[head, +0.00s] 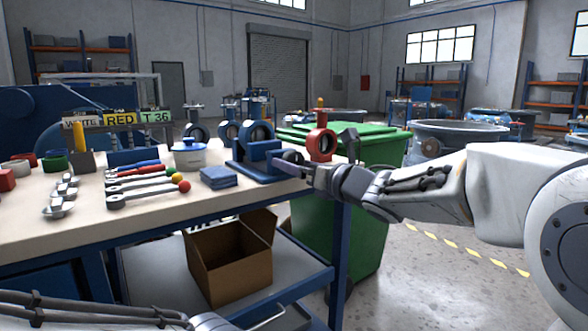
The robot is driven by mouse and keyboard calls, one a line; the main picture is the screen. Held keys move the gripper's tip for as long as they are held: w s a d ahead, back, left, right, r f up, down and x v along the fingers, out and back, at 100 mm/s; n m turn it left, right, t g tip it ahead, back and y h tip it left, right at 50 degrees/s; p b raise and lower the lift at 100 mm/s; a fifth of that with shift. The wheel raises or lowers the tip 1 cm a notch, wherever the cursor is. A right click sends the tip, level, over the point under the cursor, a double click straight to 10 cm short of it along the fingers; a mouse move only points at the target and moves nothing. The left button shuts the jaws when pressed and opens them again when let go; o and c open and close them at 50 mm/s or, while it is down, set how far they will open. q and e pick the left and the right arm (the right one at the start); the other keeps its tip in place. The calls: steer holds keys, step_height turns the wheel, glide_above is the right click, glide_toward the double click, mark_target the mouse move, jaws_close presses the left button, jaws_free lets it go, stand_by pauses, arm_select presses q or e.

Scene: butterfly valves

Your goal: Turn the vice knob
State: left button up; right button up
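A blue vice (262,171) stands near the right end of the workbench, with a dark ring-shaped valve body (256,133) upright in it. My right arm reaches in from the right, and its gripper (296,163) is at the right side of the vice, around where a knob would sit. The vice knob cannot be made out clearly behind the dark fingers. The fingers are too small and dark to show whether they are open or shut on it. My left arm shows only along the bottom left edge; its gripper is out of the picture.
A green bin (370,150) stands close behind my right forearm. An open cardboard box (230,262) sits on the shelf below.

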steer(key=shift+w+a, duration=0.35)
steer(key=shift+w, duration=0.1)
steer(key=c, duration=1.4)
steer(key=shift+m, duration=0.4)
